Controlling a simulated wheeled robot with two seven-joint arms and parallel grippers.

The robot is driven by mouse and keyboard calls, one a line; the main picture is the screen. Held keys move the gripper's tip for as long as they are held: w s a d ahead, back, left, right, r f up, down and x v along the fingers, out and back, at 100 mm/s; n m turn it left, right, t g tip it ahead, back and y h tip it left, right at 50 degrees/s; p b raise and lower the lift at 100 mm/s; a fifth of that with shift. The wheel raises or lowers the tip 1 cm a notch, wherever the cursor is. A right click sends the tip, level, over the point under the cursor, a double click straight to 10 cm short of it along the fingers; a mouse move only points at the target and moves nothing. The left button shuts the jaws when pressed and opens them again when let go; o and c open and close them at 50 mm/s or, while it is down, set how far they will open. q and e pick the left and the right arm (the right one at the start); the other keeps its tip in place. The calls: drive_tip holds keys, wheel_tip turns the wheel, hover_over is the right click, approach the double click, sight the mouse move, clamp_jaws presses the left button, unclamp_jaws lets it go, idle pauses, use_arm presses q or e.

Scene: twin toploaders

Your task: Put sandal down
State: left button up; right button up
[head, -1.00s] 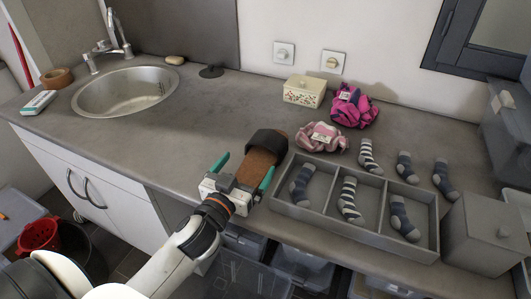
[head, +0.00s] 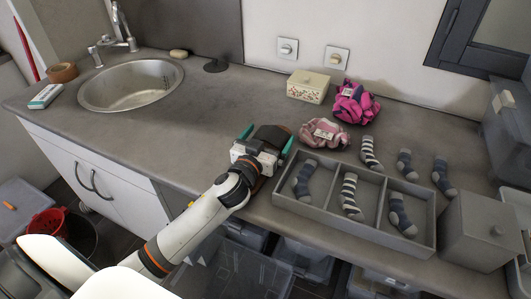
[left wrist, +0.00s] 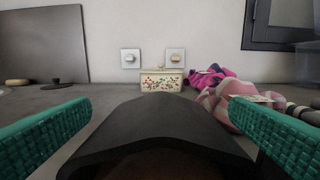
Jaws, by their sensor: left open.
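The sandal (head: 271,136) has a brown sole and a wide black strap. It lies on the grey countertop (head: 200,115), left of the sock tray. My left gripper (head: 266,143) is at the sandal, its two teal fingers spread apart on either side of it. In the left wrist view the black strap (left wrist: 155,125) fills the lower middle between the open fingers (left wrist: 160,135), with gaps at both sides. The gripper's body hides part of the sole in the head view. My right gripper is not in view.
A grey divided tray (head: 330,226) with several socks stands right of the sandal. Pink scrunchie (head: 323,133), magenta cloth (head: 355,103), floral box (head: 308,86) and loose socks lie behind. The sink (head: 130,85) is at the left. Counter between sink and sandal is clear.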

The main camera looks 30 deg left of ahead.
use_arm(q)
drive_tip(key=shift+c, duration=0.3)
drive_tip(key=c, duration=0.9)
